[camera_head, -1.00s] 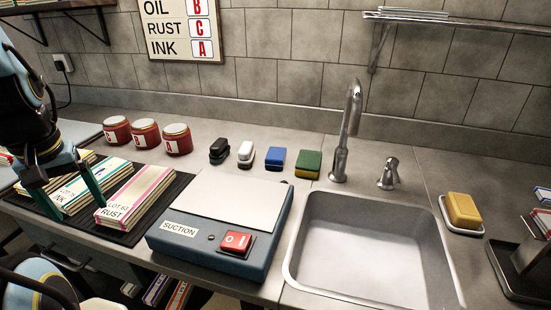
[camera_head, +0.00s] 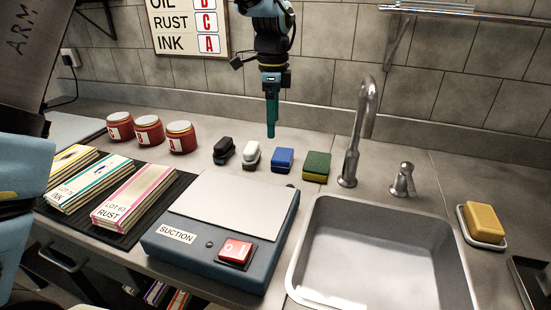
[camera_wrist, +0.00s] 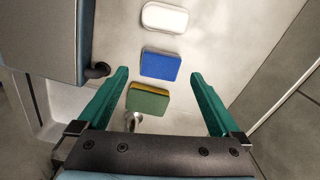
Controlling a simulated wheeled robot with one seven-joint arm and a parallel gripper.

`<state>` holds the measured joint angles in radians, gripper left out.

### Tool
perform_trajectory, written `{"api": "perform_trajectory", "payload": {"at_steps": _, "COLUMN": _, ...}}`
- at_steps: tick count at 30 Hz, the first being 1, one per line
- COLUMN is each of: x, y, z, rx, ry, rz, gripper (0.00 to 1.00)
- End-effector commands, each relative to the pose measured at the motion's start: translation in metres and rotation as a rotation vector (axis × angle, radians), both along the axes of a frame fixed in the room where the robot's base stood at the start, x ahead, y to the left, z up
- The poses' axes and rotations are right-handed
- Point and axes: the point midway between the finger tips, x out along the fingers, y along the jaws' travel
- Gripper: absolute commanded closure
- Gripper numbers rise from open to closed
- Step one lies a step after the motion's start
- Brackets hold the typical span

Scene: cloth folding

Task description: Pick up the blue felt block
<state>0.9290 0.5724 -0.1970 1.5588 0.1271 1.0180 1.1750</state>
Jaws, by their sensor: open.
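The blue felt block (camera_head: 282,159) lies on the counter between a white block (camera_head: 251,155) and a green-and-yellow sponge (camera_head: 316,166). In the wrist view the blue felt block (camera_wrist: 160,66) lies ahead of the fingertips, near the middle of the gap's width. My gripper (camera_head: 271,130) hangs above the counter, slightly left of the blue block in the head view. In the wrist view my gripper (camera_wrist: 159,75) shows two green fingers spread wide, with nothing held. The sponge (camera_wrist: 148,99) lies below, between the fingers in that view.
The suction box (camera_head: 222,222) stands in front of the row, with a red switch. A dark block (camera_head: 223,151) and red jars (camera_head: 149,130) are to the left. The tap (camera_head: 357,140) and sink (camera_head: 300,245) are to the right. The tiled wall is behind.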

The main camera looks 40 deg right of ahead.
Motion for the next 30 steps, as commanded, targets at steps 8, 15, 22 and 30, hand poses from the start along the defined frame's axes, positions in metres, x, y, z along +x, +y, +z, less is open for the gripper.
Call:
{"api": "perform_trajectory", "payload": {"at_steps": 8, "x": -0.022, "y": -0.026, "z": -0.019, "rx": 0.010, "ry": 0.006, "rz": -0.136, "gripper": 0.00}}
{"api": "perform_trajectory", "payload": {"at_steps": 15, "x": -0.021, "y": -0.025, "z": -0.050, "rx": 0.006, "ry": 0.005, "rz": -0.132, "gripper": 0.00}}
{"api": "perform_trajectory", "payload": {"at_steps": 22, "x": -0.020, "y": -0.023, "z": -0.068, "rx": 0.007, "ry": 0.005, "rz": -0.131, "gripper": 0.00}}
{"api": "perform_trajectory", "payload": {"at_steps": 30, "x": -0.019, "y": -0.021, "z": -0.103, "rx": 0.005, "ry": 0.005, "rz": -0.130, "gripper": 0.00}}
